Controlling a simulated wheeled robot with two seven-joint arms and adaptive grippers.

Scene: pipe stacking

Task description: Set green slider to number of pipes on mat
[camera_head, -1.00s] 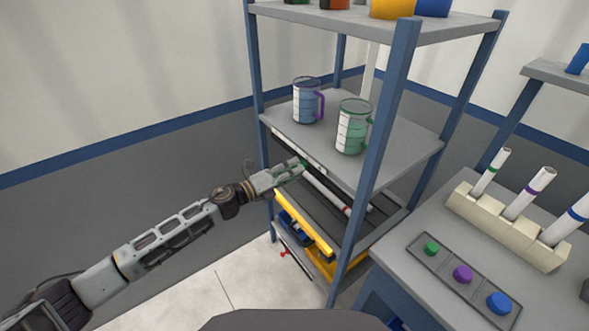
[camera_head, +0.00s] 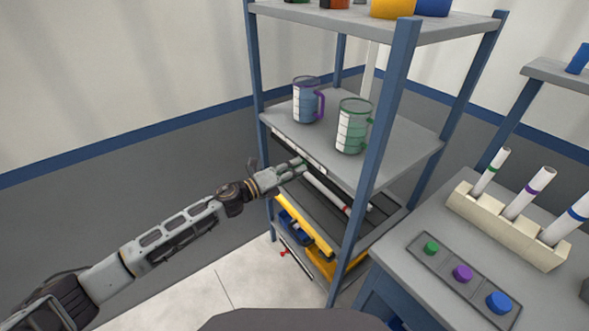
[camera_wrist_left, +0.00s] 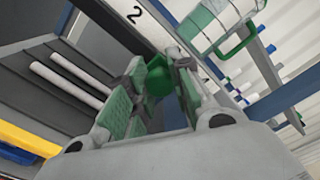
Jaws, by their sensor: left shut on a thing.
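The green slider (camera_wrist_left: 158,78) is a round green knob on the front edge of a shelf. In the left wrist view it sits between the pads of my left gripper (camera_wrist_left: 150,95), which is shut on it. In the head view my left gripper (camera_head: 298,167) is at the shelf's front edge, and its fingers largely hide the knob. A number 2 (camera_wrist_left: 135,15) shows on the edge strip near the gripper. Two white pipes (camera_wrist_left: 65,80) lie side by side on the dark ridged mat (camera_wrist_left: 28,68); the shelf hides part of the mat in the head view. My right gripper is not in view.
A purple-handled mug (camera_head: 306,102) and a green-handled mug (camera_head: 352,128) stand on the shelf above. A blue rack post (camera_head: 378,150) rises right of the gripper. Right of it, a table holds a pipe rack (camera_head: 505,228) and a knob panel (camera_head: 463,275).

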